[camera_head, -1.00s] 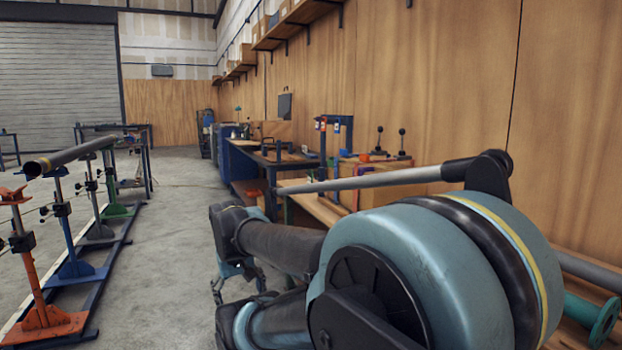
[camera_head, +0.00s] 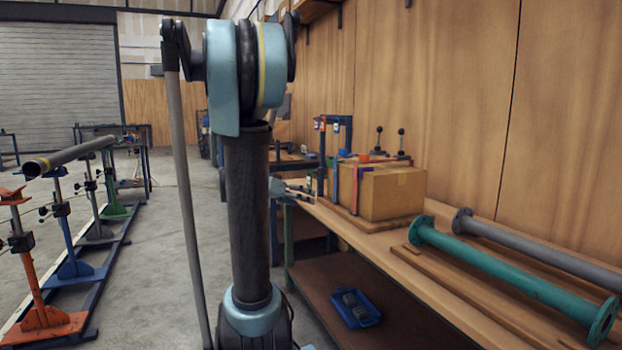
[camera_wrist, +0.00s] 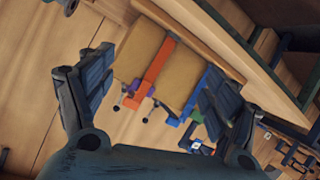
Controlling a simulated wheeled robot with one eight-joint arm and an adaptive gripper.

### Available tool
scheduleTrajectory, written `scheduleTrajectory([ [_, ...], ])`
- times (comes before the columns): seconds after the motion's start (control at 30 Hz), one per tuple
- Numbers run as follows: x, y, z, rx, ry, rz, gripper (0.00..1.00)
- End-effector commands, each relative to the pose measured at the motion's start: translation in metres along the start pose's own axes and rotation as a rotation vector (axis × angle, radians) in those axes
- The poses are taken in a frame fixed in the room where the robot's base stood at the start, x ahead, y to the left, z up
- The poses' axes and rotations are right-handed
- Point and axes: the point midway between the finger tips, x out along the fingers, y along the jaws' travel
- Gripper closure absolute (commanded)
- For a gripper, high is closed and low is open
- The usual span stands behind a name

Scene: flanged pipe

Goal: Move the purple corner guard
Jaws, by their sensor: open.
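The purple corner guard (camera_wrist: 141,91) shows in the wrist view as a small purple piece at the edge of a cardboard box (camera_wrist: 137,62), touching or just beside an orange bar (camera_wrist: 158,62) that lies across the box. In the head view, a small purple-blue patch sits on the near top edge of the box (camera_head: 395,194), too small to tell for sure. My gripper (camera_wrist: 155,66) is open and empty, its fingers to either side of the box in the wrist view, with the guard between them in the picture. I cannot tell the gap in depth.
The box stands on a wooden bench with upright red and blue bars (camera_head: 335,183) beside it. A green flanged pipe (camera_head: 510,265) and a grey pipe (camera_head: 535,250) lie at right. A blue tray (camera_head: 356,305) is on the lower shelf.

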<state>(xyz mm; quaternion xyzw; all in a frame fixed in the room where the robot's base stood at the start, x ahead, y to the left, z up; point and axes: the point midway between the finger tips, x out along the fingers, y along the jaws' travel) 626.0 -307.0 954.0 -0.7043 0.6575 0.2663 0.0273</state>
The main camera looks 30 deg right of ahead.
Motion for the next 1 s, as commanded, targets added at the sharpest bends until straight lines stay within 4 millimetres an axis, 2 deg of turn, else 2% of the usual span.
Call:
scheduleTrajectory([
  [0.03, 0.008, -0.005, -0.015, 0.042, 0.040, 0.029, 0.18],
  [0.2, 0.030, -0.018, -0.059, 0.190, 0.192, 0.111, 0.18],
  [0.4, 0.047, -0.029, -0.093, 0.313, 0.335, 0.161, 0.18],
  [0.6, 0.053, -0.033, -0.105, 0.362, 0.398, 0.176, 0.18],
  [1.0, 0.054, -0.033, -0.107, 0.365, 0.402, 0.176, 0.18],
])
